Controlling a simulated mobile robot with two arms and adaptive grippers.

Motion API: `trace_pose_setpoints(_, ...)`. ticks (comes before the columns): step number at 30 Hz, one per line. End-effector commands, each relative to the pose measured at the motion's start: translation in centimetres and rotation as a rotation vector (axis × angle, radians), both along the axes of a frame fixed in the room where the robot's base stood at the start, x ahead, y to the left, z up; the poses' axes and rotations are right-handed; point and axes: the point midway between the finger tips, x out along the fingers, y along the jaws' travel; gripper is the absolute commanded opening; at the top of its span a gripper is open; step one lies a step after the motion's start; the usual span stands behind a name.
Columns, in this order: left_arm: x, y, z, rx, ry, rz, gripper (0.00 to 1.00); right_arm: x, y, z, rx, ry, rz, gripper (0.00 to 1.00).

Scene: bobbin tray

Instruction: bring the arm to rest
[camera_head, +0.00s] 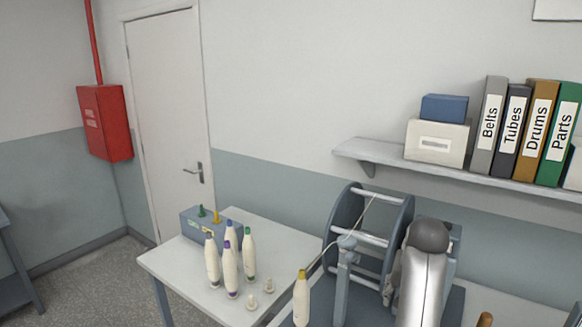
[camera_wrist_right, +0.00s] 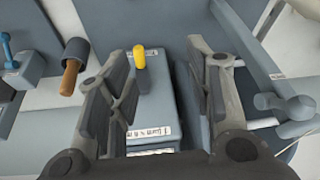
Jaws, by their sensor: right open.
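My right arm (camera_head: 425,280) rises at the lower right of the head view, in front of the wheel-framed machine (camera_head: 340,225). Its gripper is mostly hidden there by the arm. In the right wrist view my right gripper (camera_wrist_right: 160,65) is open, its two dark fingers apart with nothing held between them. Beyond the fingers is a grey-blue box (camera_wrist_right: 160,90) with a yellow peg (camera_wrist_right: 140,60) and a white label. My left gripper is not in view.
A white table (camera_head: 170,265) holds several cream bobbins (camera_head: 230,270) and a blue box (camera_head: 190,228) with pegs. A yellow-tipped bobbin (camera_head: 301,300) stands near the machine; a thread runs close by. A shelf (camera_head: 385,157) with binders hangs above. A wooden handle (camera_wrist_right: 70,78) lies left.

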Motion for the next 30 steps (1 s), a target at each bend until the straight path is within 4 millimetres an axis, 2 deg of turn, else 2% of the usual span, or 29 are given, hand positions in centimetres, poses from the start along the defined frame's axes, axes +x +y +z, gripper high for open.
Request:
trace_pose_setpoints(1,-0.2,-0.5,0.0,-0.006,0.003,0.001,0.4,-1.2,-0.7,-1.9,-0.018,0.008,-0.002,0.47)
trace_pose_setpoints(6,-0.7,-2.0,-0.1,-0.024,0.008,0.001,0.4,-5.1,-2.4,-6.9,-0.078,0.009,0.022,0.47)
trace_pose_setpoints(15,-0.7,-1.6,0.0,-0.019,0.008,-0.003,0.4,-13.4,-3.0,-13.4,-0.164,0.015,0.136,0.47)
trace_pose_setpoints(22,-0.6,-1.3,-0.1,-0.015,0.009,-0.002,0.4,-20.8,-1.4,-16.6,-0.187,0.026,0.271,0.47)
trace_pose_setpoints(27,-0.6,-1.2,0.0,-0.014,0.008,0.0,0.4,-26.2,0.6,-17.8,-0.172,0.035,0.382,0.47)
trace_pose_setpoints(30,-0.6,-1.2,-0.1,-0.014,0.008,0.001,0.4,-28.9,1.7,-18.0,-0.155,0.04,0.435,0.47)
